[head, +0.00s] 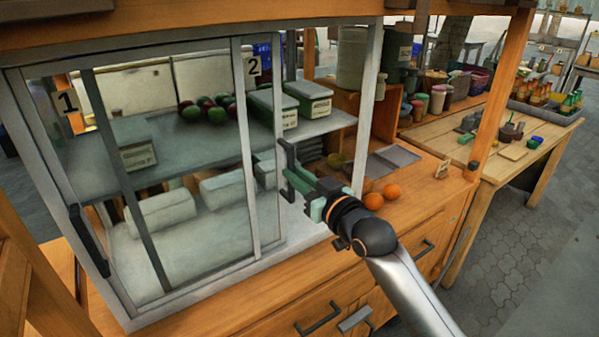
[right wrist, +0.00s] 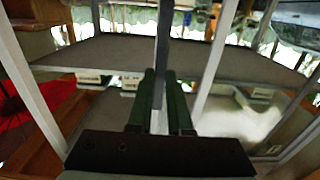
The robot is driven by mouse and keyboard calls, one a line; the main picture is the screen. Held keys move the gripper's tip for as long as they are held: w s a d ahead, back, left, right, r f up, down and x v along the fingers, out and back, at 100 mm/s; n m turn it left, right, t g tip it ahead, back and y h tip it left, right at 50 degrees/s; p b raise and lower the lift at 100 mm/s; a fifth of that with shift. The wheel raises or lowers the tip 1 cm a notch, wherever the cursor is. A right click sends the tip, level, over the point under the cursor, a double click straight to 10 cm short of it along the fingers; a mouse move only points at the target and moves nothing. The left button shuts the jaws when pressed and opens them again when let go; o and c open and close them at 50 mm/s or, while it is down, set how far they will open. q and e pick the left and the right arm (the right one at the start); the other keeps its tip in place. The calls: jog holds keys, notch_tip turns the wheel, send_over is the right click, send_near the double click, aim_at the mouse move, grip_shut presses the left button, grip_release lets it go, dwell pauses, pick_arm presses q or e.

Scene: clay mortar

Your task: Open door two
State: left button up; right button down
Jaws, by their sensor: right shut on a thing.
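A glass cabinet has two framed sliding doors. Door one (head: 245,150), labelled 1 at its upper left, covers the left side, with a dark handle at its left edge. Door two (head: 279,130), labelled 2 near its upper right, overlaps much of door one. An open gap shows between door two's right edge and the right cabinet post. My right gripper (head: 294,178) is at that edge, shut on door two's dark upright handle. In the right wrist view the green fingers (right wrist: 162,98) straddle the upright handle bar (right wrist: 162,50). My left gripper is not in view.
Inside, a shelf (head: 190,147) bears green boxes and red and green fruit. White containers stand below. The right cabinet post (head: 368,110) stands close by. Drawer handles (head: 318,318) stick out below.

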jog(key=shift+a, duration=0.1)
jog(key=c, duration=0.8)
grip_release()
jog(key=shift+c, duration=0.2)
jog(key=b+v, duration=0.1)
jog(key=v, duration=1.1)
jog(key=shift+s, duration=0.25)
jog(key=shift+f, duration=0.1)
